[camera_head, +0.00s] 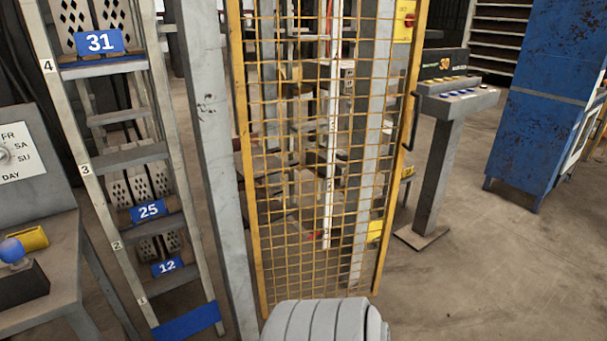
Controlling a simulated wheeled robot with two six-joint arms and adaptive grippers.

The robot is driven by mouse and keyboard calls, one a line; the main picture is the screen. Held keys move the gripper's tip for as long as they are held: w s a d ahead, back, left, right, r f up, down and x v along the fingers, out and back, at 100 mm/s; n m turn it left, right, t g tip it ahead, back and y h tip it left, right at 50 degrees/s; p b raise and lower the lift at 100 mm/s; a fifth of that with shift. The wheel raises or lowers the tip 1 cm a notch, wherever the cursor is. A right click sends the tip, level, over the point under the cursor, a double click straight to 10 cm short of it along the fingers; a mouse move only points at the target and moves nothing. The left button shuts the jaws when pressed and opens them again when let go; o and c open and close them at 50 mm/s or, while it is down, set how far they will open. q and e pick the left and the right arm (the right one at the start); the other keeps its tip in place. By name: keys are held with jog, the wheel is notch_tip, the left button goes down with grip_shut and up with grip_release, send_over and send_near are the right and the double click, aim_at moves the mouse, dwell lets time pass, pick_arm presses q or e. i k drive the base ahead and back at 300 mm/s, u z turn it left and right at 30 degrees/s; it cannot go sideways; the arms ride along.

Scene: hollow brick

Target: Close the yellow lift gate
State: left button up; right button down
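The yellow lift gate (397,160) stands upright in the middle of the view. It is a tall yellow frame filled with wire mesh. Its left edge is beside a grey post (212,140). A dark handle (413,122) is on its right edge. Machinery shows through the mesh. I cannot tell for sure whether the gate is fully shut or ajar. A grey ribbed part, probably of my own arm, is at the bottom centre, in front of the gate's lower edge. Neither gripper is in view.
A grey control pedestal (438,160) with buttons stands right of the gate. A blue cabinet (545,90) is farther right. A ladder-like rack (125,160) with blue number plates and a grey desk (50,270) are on the left. Bare floor (490,280) lies at lower right.

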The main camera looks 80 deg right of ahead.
aim_at(421, 10)
jog(key=u, duration=0.65)
jog(key=k, duration=1.25)
jog(key=z, duration=2.15)
jog(key=i, duration=0.5)
jog(key=u, duration=0.05)
